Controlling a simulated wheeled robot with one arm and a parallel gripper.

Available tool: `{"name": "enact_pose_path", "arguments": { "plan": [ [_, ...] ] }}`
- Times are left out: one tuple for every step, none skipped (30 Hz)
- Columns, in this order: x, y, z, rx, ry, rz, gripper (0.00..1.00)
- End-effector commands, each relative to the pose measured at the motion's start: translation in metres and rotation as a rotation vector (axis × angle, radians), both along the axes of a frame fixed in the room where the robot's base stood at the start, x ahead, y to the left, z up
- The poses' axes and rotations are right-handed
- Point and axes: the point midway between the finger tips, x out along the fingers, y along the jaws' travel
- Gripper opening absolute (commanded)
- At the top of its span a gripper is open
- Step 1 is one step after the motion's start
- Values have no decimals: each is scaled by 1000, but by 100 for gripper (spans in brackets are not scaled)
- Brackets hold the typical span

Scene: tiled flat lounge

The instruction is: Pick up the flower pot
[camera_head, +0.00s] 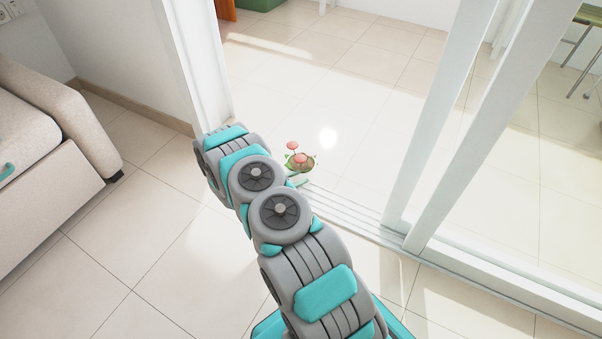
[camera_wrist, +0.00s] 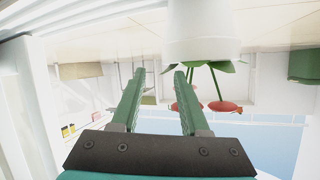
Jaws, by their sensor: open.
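The flower pot shows in the head view as pink-red flowers and green leaves (camera_head: 300,159) on the floor by the sliding-door track, just beyond the end of my arm. Its lower part is hard to make out there. In the wrist view, which looks upside down, the white pot (camera_wrist: 203,32) is at the top, with green leaves and red flowers hanging below it. My gripper (camera_wrist: 160,72) is open and empty. The pot is beyond the fingertips and towards the right finger, not between the fingers. In the head view my arm mostly hides the gripper.
A sliding-door frame (camera_head: 440,130) and its floor track (camera_head: 355,222) run right of the pot. A white wall edge (camera_head: 195,65) stands to the left. A beige sofa (camera_head: 50,150) is at far left. The tiled floor behind the pot is clear.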

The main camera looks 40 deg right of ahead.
Motion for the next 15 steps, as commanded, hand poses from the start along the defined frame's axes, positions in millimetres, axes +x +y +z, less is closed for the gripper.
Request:
{"name": "enact_pose_path", "arguments": {
  "plan": [
    [0, -5, -2, 0, 0, -1, 45],
    [1, -7, -3, 0, 0, -1, 45],
    [1, -9, -4, 0, 0, 0, 45],
    [2, -11, -4, 0, -1, 0, 45],
    [3, -13, -5, 0, 0, 0, 45],
    [4, -17, -6, 0, -1, 0, 45],
    [5, -20, -7, 0, -1, -1, 45],
    [6, -24, -8, 0, -1, -2, 45],
    [8, -29, -10, 1, -2, -3, 45],
    [9, -33, -11, 1, -2, -3, 45],
    [10, -35, -12, 1, 0, -1, 45],
    [11, -40, -14, 1, 0, -2, 45],
    [11, -43, -15, 1, 0, -1, 45],
    [12, -46, -16, 1, 0, -1, 45],
    [12, -49, -17, 1, 0, 0, 45]
  ]
}}
